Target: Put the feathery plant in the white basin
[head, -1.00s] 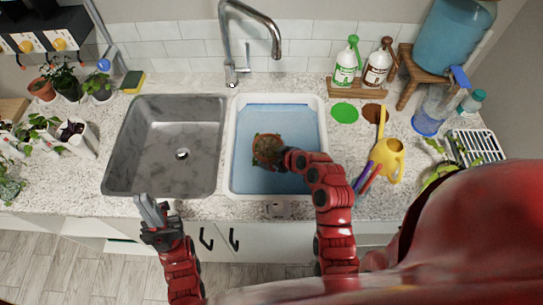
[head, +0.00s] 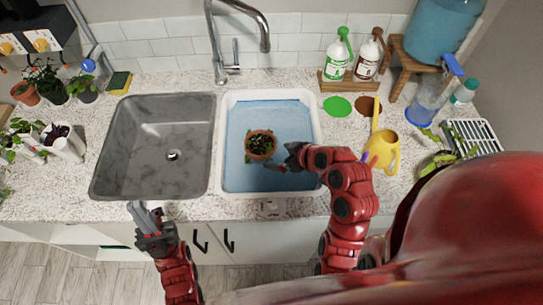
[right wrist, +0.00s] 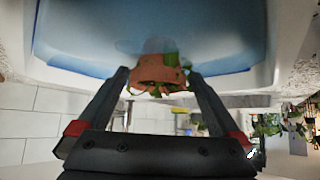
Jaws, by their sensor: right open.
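The plant (head: 260,143), with green leaves in a terracotta pot, stands upright on the blue floor of the white basin (head: 223,150). My right gripper (head: 283,163) is open and low over the basin, just right of the pot. In the right wrist view the terracotta pot (right wrist: 160,70) shows just beyond the spread fingertips (right wrist: 158,80), with nothing clamped between them. My left gripper (head: 146,217) is in front of the counter edge, below the grey sink, and looks empty; its finger gap is unclear.
A grey sink (head: 150,150) lies left of the basin, with a tap (head: 220,50) behind. A yellow watering can (head: 384,150) stands right of the basin. Soap bottles (head: 338,60) stand at the back, and several potted plants (head: 50,82) stand at the left.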

